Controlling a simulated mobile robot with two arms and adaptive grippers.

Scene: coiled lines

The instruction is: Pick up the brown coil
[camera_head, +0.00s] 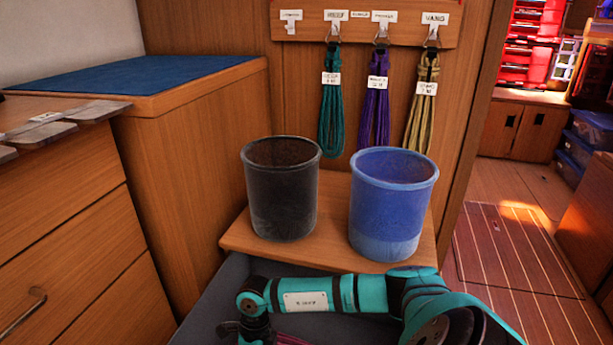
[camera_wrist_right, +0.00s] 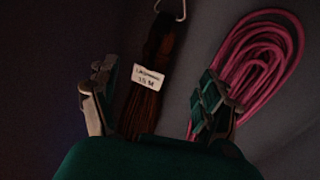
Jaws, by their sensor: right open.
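My right gripper (camera_wrist_right: 157,80) is open, with one finger on each side of the brown coil. I cannot tell whether either finger touches it. The coil's lower end is hidden behind the gripper body. In the head view my right arm reaches across the bottom from the right, and the brown coil does not show there. My left gripper is not in view.
A magenta coil (camera_wrist_right: 262,58) lies close beside the right finger. In the head view a black bucket (camera_head: 282,195) and a blue bucket (camera_head: 392,205) stand on a wooden shelf behind my arm. Teal (camera_head: 331,115), purple (camera_head: 375,115) and tan (camera_head: 422,115) coils hang above.

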